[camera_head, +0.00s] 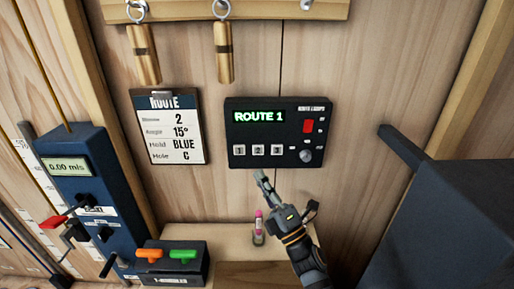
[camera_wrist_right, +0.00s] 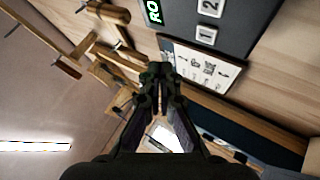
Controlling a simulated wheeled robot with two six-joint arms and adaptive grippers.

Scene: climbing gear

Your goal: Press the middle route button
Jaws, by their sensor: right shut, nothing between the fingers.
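The black route panel (camera_head: 278,175) is on the wooden wall, its green display reading "ROUTE 1". Below the display are three pale buttons in a row, marked 1, 2 and 3. The middle button (camera_head: 257,150) carries the 2; it also shows at the top of the right wrist view (camera_wrist_right: 210,8), with button 1 (camera_wrist_right: 206,34) below it. My right gripper (camera_head: 260,177) is shut and empty. In the head view its tips appear just below the panel, under the middle button, apart from it. My left gripper is not in view.
A route card (camera_head: 173,128) hangs left of the panel. Below are a small ledge (camera_head: 225,235) with a pink-topped item (camera_head: 258,225), and a dark box (camera_head: 195,272) with orange and green handles. A blue device (camera_head: 85,180) stands left. A large dark block (camera_head: 450,220) is at right.

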